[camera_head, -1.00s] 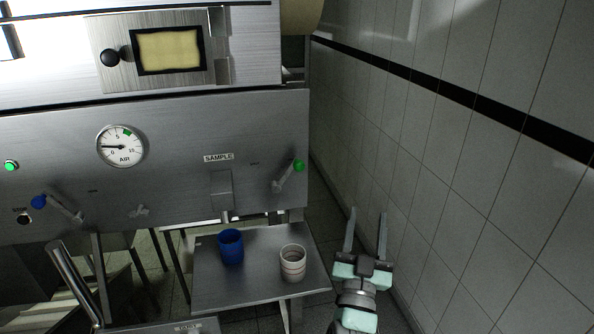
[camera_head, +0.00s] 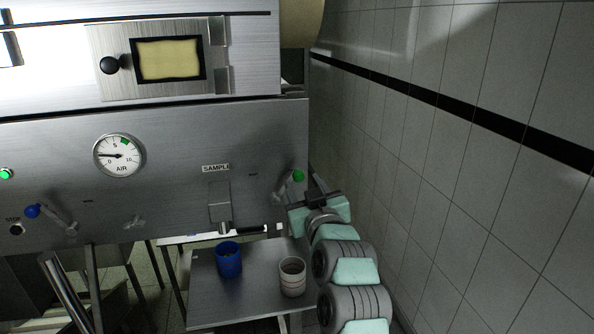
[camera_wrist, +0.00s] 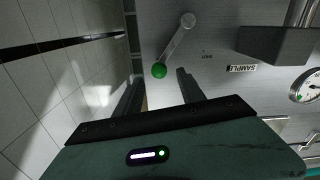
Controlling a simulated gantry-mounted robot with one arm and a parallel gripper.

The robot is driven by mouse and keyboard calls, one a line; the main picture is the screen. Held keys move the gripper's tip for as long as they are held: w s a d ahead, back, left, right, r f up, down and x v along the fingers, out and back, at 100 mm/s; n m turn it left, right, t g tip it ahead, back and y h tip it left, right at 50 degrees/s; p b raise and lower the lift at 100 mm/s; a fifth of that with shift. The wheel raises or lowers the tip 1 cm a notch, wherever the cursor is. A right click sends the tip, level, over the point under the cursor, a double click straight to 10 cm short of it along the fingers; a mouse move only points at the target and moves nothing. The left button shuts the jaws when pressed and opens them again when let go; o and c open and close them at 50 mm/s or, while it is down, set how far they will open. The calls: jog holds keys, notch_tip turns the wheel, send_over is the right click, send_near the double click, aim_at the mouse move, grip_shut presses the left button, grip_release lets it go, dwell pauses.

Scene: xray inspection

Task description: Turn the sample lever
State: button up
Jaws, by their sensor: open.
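The sample lever (camera_head: 283,191) is a grey arm with a green ball knob (camera_head: 298,176). It is on the steel front panel, right of the SAMPLE label (camera_head: 215,168), and slants up to the right. My gripper (camera_head: 306,186) is at the panel's right edge, close to the knob. In the wrist view, my gripper (camera_wrist: 160,84) is open, with one dark finger on each side of the green knob (camera_wrist: 159,71), which shows near the fingertips. The lever arm (camera_wrist: 177,38) runs up and right from it. I cannot tell whether either finger touches the knob.
Below stands a small steel table (camera_head: 205,300) with a blue cup (camera_head: 229,263) and a white cup (camera_head: 292,280). A tiled wall (camera_head: 430,170) is close on the right. An air gauge (camera_head: 119,155) and a blue-knobbed lever (camera_head: 50,215) are on the panel's left.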

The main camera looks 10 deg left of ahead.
aim_at(301, 178)
jog(key=p+x, duration=0.1)
jog(key=x, duration=0.5)
jog(key=shift+r, duration=0.1)
jog(key=shift+w+a+p, duration=0.15)
jog(key=shift+w+p, duration=0.15)
jog(key=shift+w, duration=0.15)
jog(key=shift+c, duration=0.4)
jog(key=c, duration=0.9)
grip_shut()
